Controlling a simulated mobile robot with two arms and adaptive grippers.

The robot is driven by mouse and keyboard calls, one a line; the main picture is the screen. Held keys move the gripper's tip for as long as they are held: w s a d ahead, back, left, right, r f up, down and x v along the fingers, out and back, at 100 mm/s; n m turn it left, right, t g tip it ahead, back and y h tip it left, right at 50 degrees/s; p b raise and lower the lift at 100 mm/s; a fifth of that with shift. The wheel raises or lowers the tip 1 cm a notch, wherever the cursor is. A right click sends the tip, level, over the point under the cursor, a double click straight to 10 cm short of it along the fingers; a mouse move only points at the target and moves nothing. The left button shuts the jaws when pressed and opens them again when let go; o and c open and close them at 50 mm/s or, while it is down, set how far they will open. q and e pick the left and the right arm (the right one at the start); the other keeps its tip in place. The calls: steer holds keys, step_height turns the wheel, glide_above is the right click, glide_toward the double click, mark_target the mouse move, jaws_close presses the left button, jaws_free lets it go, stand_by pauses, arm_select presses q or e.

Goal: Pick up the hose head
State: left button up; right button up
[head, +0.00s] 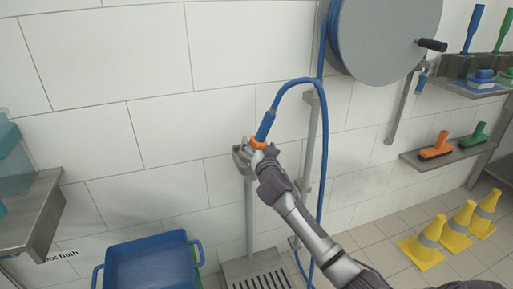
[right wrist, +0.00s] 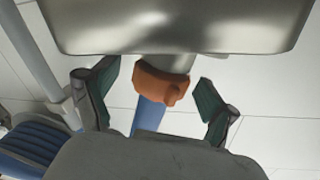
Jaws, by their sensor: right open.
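The hose head (head: 265,127) has a blue grip and an orange collar, and it sits at a grey metal holder (head: 240,158) on top of a post by the wall. A blue hose (head: 325,130) loops up from its upper end. My right gripper (head: 257,147) is at the hose head and hides part of it and the holder. In the right wrist view, the right gripper (right wrist: 153,100) is open, with one finger on each side of the orange collar of the hose head (right wrist: 160,84). Gaps show on both sides. My left gripper is not in view.
A grey hose reel (head: 385,35) hangs on the wall at upper right. A blue tub (head: 150,262) with handles stands below left, beside a floor grate (head: 258,275). Shelves with brushes (head: 436,147) and several yellow cones (head: 425,243) are at right. A metal counter (head: 35,215) is at left.

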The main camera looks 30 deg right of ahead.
steer(key=shift+x, duration=0.95)
steer(key=c, duration=1.6)
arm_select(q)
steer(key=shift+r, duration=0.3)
arm_select(e)
steer(key=shift+r, duration=0.1)
jaws_close()
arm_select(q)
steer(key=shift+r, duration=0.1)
arm_select(e)
steer(key=shift+r, duration=0.15)
